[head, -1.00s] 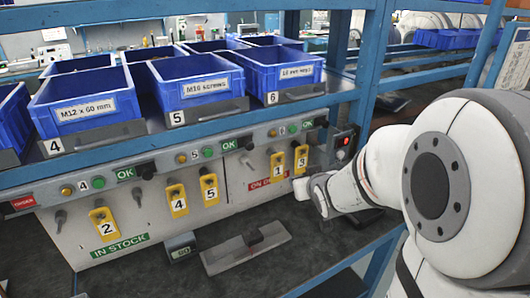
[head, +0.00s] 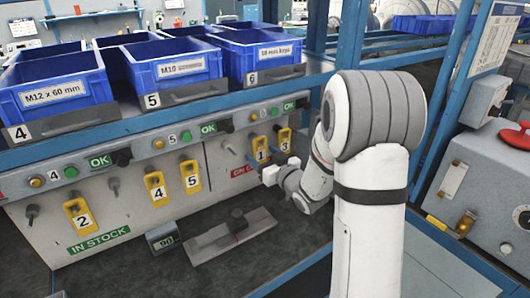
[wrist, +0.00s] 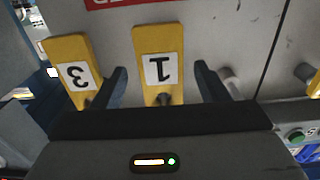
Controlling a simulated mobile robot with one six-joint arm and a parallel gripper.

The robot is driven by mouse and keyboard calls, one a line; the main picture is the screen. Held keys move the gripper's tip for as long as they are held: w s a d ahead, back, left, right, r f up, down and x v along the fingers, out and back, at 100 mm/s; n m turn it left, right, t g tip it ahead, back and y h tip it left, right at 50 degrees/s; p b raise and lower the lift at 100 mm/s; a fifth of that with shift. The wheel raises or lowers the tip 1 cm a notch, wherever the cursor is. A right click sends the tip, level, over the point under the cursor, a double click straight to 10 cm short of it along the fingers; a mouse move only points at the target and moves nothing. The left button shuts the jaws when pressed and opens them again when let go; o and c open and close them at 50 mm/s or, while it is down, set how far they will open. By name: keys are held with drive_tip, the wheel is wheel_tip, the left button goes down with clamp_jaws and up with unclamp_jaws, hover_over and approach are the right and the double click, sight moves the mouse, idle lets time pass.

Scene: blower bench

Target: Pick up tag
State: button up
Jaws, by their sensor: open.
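Yellow tag 1 (head: 261,150) and yellow tag 3 (head: 285,141) hang side by side on the grey panel by the red sign. Yellow tags 2 (head: 81,219), 4 (head: 156,190) and 5 (head: 191,178) hang further left, by the green IN STOCK sign. In the wrist view, which is upside down, my gripper (wrist: 161,70) is open, its dark fingers on either side of tag 1 (wrist: 159,55). Tag 3 (wrist: 75,70) is just outside the left finger. I cannot tell whether the fingers touch tag 1.
Blue bins (head: 170,72) stand on the shelf above the panel. Knobs and green buttons (head: 208,128) line the panel's upper strip. A blue post (head: 352,35) stands behind my arm.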

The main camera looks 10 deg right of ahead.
drive_tip(key=shift+x, duration=1.25)
drive_tip(key=c, duration=1.1)
